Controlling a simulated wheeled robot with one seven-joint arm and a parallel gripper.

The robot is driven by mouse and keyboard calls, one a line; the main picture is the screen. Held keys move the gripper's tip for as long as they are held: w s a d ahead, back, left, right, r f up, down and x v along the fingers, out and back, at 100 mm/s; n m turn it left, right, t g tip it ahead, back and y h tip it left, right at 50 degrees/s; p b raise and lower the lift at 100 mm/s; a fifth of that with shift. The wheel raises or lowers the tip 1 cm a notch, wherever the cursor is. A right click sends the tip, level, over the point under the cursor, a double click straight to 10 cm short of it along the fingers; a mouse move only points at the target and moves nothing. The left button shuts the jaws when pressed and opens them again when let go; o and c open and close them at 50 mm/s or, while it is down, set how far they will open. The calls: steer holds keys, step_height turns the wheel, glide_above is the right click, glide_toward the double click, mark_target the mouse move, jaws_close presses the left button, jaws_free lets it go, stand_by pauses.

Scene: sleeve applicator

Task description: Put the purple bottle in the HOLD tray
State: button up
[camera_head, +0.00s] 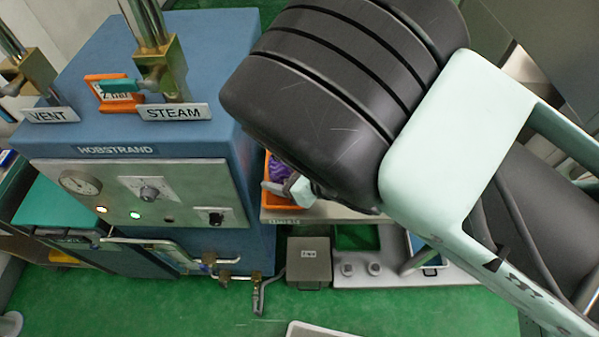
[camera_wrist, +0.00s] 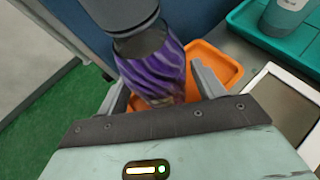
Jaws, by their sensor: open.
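The purple bottle (camera_wrist: 158,72) has a streaky purple sleeve and stands over an orange tray (camera_wrist: 222,60), with a dark grey cylindrical part at its upper end. My gripper (camera_wrist: 160,90) is open, with one finger on each side of the bottle. I cannot tell whether the fingers touch it. In the head view a bit of purple (camera_head: 278,168) shows in the orange tray (camera_head: 271,196), mostly hidden by my arm and gripper (camera_head: 290,188). No tray label reading HOLD is legible in either view.
A teal tray (camera_wrist: 245,22) with a teal-and-grey bottle (camera_wrist: 285,14) is at the upper right of the wrist view, above a white-framed panel (camera_wrist: 283,105). The blue machine (camera_head: 195,60) stands left of the orange tray. A grey box (camera_head: 309,262) is below it.

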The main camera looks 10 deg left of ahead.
steer(key=s+d+r+m+h+b, duration=0.1)
steer(key=d+r+m+h, duration=0.3)
steer(key=d+m, duration=0.65)
steer(key=d+r+m+h+b, duration=0.2)
steer(key=d+r+m, duration=0.45)
steer(key=m, duration=0.65)
steer(key=s+d+r+m+g+h, duration=0.2)
steer(key=s+d+r+m, duration=0.3)
steer(key=m, duration=0.4)
steer(key=s+d+r+m+g+h, duration=0.2)
steer(key=s+d+r+m, duration=0.3)
steer(key=s+m, duration=0.3)
steer(key=shift+s+d+m+h, duration=0.15)
steer(key=shift+m+h, duration=0.25)
steer(key=shift+m, duration=0.45)
steer(key=shift+f+b, duration=0.55)
steer(key=shift+f, duration=0.05)
